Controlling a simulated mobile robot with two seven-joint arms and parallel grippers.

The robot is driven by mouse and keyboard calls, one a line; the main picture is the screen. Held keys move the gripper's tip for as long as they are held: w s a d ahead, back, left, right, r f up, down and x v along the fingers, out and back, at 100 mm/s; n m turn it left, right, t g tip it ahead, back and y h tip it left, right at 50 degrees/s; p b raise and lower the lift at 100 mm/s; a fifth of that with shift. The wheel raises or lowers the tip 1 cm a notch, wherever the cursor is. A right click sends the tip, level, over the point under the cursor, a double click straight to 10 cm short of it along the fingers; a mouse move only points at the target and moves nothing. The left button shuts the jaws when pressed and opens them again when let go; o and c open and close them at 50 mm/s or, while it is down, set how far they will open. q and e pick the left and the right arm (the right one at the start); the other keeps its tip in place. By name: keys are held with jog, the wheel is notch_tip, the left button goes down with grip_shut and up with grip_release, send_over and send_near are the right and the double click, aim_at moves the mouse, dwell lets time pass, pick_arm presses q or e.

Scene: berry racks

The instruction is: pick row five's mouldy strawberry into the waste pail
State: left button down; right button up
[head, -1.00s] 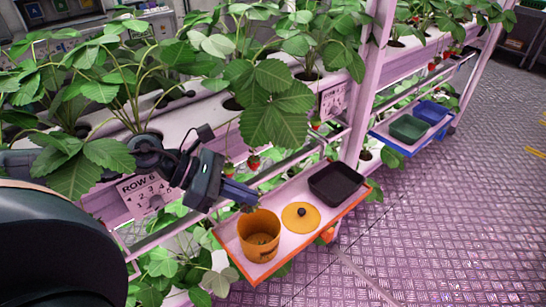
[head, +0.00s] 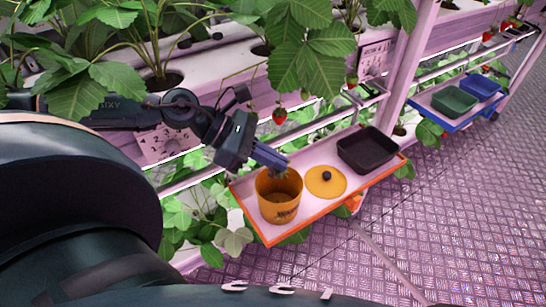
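The waste pail (head: 279,203) is an orange, open-topped tub standing at the left end of a tray with an orange rim. My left gripper (head: 274,160) reaches in from the left, with its fingers pointing down and right at the pail's back rim. A small grey-brown lump, which looks like the mouldy strawberry (head: 281,174), shows at the fingertips, just over the pail's mouth. The fingers look closed on it, though they hide most of it. The pail's inside looks dark at the bottom. My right gripper is out of view.
The tray (head: 262,232) also holds a yellow lid (head: 325,182) with a dark knob and a black bin (head: 367,150). A red strawberry (head: 279,116) hangs behind the gripper. A blue tray (head: 440,119) holds green and blue bins farther right. The floor at right is clear.

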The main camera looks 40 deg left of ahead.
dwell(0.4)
pick_arm(q)
jog(key=c, duration=1.6)
grip_release()
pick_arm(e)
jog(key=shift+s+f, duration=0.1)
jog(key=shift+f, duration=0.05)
pick_arm(q)
jog(key=o, duration=0.8)
jog(key=shift+r, duration=0.1)
jog(key=shift+r+p, duration=0.25)
jog(key=shift+p, duration=0.1)
notch_tip(320, 180, up, 5)
jog(key=p, duration=0.5)
jog(key=shift+r, duration=0.15)
jog(key=shift+r+p, duration=0.55)
jog(key=shift+p, duration=0.3)
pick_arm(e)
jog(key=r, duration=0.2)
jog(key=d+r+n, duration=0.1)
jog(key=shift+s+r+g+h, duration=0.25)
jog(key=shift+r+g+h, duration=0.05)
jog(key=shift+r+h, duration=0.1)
